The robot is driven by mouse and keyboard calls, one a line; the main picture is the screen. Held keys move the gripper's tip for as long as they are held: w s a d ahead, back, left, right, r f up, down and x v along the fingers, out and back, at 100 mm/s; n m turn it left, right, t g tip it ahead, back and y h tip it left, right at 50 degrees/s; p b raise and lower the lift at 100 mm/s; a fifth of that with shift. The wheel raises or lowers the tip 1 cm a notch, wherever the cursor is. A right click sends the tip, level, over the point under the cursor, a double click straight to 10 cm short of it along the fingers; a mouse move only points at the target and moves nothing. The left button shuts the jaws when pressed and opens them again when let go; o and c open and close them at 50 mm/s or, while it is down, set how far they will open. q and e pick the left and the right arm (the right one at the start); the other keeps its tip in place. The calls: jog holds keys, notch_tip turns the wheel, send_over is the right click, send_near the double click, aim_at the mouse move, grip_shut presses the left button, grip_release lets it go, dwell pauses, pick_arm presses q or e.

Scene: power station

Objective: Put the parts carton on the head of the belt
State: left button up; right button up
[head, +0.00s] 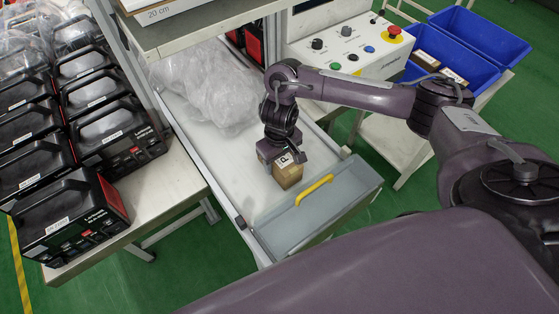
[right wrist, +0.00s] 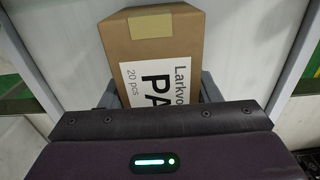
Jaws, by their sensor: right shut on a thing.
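My right gripper (head: 285,161) is shut on the parts carton (head: 288,177), a small brown box with a white label. The carton is also in the right wrist view (right wrist: 130,45), between the two fingers, with part of its label hidden by the gripper body. In the head view the carton is over the near part of the white belt (head: 237,165); I cannot tell whether it touches the surface. My left gripper is not in view.
A grey panel or tray with a yellow handle (head: 314,190) lies at the belt's near end. Clear plastic bags (head: 205,85) cover the belt's far part. Black cased units (head: 110,125) crowd the left bench. A control box (head: 350,45) and blue bins (head: 480,35) stand at right.

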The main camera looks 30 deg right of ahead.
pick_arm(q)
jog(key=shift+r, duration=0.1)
pick_arm(e)
jog(key=o, duration=0.8)
jog(key=shift+f, duration=0.1)
jog(key=o, duration=0.4)
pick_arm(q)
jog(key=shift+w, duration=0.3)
pick_arm(e)
notch_tip(320, 180, up, 11)
jog(key=p, duration=0.5)
jog(key=shift+r, duration=0.2)
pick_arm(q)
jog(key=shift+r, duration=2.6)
pick_arm(e)
jog(key=shift+r, duration=0.5)
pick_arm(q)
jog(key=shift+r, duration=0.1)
pick_arm(e)
jog(key=shift+r, duration=0.1)
